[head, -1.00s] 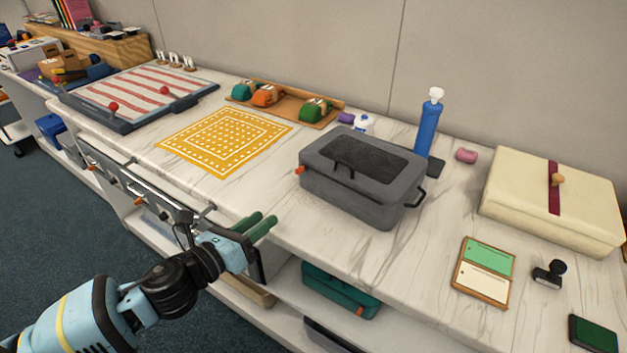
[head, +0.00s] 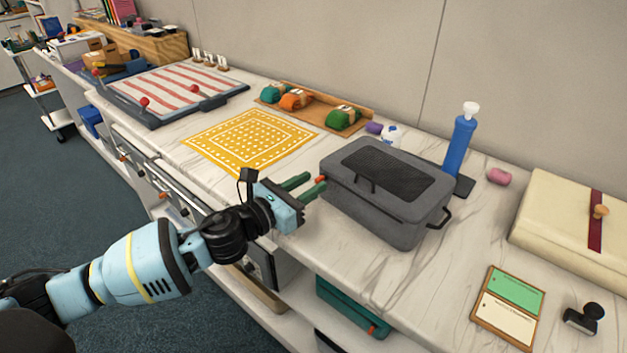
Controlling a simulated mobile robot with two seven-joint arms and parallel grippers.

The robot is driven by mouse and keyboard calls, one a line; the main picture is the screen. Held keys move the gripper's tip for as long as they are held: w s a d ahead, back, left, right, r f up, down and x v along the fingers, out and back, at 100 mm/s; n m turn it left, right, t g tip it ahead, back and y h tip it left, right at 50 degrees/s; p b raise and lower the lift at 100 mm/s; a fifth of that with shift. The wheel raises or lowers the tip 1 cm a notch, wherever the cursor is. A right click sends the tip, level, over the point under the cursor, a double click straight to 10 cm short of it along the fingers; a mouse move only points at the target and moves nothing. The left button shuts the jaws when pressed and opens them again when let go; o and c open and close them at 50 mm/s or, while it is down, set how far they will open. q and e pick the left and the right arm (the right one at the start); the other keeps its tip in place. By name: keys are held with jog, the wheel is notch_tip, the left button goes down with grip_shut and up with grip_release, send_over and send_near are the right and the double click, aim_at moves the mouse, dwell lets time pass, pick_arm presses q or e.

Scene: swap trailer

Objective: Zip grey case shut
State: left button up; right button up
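The grey case (head: 385,192) stands on the marble counter in the head view. Its lid is down, with a dark mesh panel and a small strap on top, and a black handle on its right end. A small orange-red pull (head: 320,179) sticks out at its left end. My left gripper (head: 315,182) is at that end, its two green fingers parted with a gap between them. The fingertips are close to the pull; whether it lies between them or they touch it, I cannot tell. My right gripper is not in view.
A blue bottle (head: 461,145) and a pink object (head: 498,176) stand behind the case. A yellow mat (head: 250,140) lies to its left. A cream box (head: 565,225) and a card board (head: 508,300) are to its right. The counter just in front of the case is bare.

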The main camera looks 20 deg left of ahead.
pick_arm(q)
jog(key=shift+x, duration=0.95)
grip_shut()
